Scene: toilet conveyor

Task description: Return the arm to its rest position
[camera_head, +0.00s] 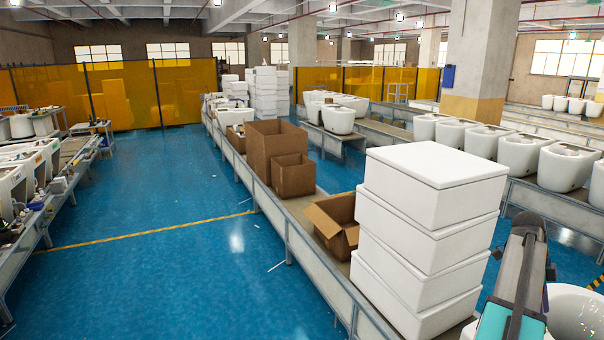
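Part of my arm (522,265) shows at the lower right, a grey link with a dark joint at its top and a teal part at the bottom edge of the picture. My gripper's fingers do not show, so I cannot see whether it holds anything. The arm appears just right of a stack of white boxes (425,245) and in front of a white toilet bowl (574,318). I cannot tell the gap between the arm and these things.
The conveyor (300,207) carries brown cardboard boxes (275,145) and an open carton (335,225). More toilet bowls (490,140) line a conveyor at right. A workbench line (38,215) stands at left. The blue floor (165,215) between is mostly clear.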

